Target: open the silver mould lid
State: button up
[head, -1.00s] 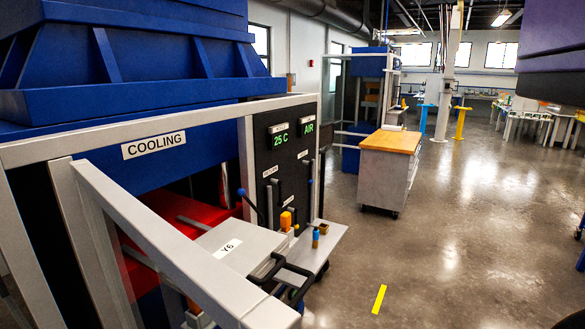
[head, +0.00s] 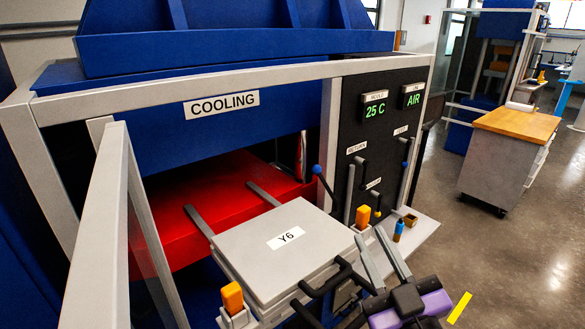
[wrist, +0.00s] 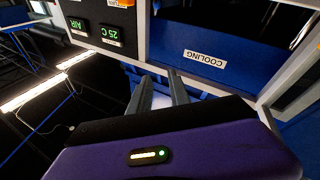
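The silver mould, labelled Y6, is in the middle of the head view, with its flat lid (head: 255,250) lying level and closed on it. A black bar handle (head: 328,283) sticks out at its front right. Orange latch pieces stand at its near left corner (head: 232,297) and right corner (head: 363,216). My gripper (head: 368,234) is at the lower right, to the right of the mould. Its two grey fingers are apart with nothing seen between them. The wrist view shows the fingers (wrist: 161,78) apart too; the mould cannot be made out there.
The blue cooling station (head: 215,145) with its grey frame stands behind, a red plate (head: 170,220) under it. A grey post and clear panel (head: 100,235) stand at left. Levers (head: 322,180) rise beside the black control panel (head: 385,125).

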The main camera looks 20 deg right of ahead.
jog(key=w+r+n+y, duration=0.4)
jog(key=w+r+n, duration=0.3)
jog(key=r+n, duration=0.1)
jog(key=w+a+n+g+y+p, duration=0.3)
jog(key=w+a+n, duration=0.5)
jog(key=n, duration=0.3)
jog(key=shift+w+r+y, duration=0.2)
jog(key=shift+w+y, duration=0.5)
jog(key=shift+w, duration=0.2)
jog(key=shift+a, duration=0.1)
grip_shut()
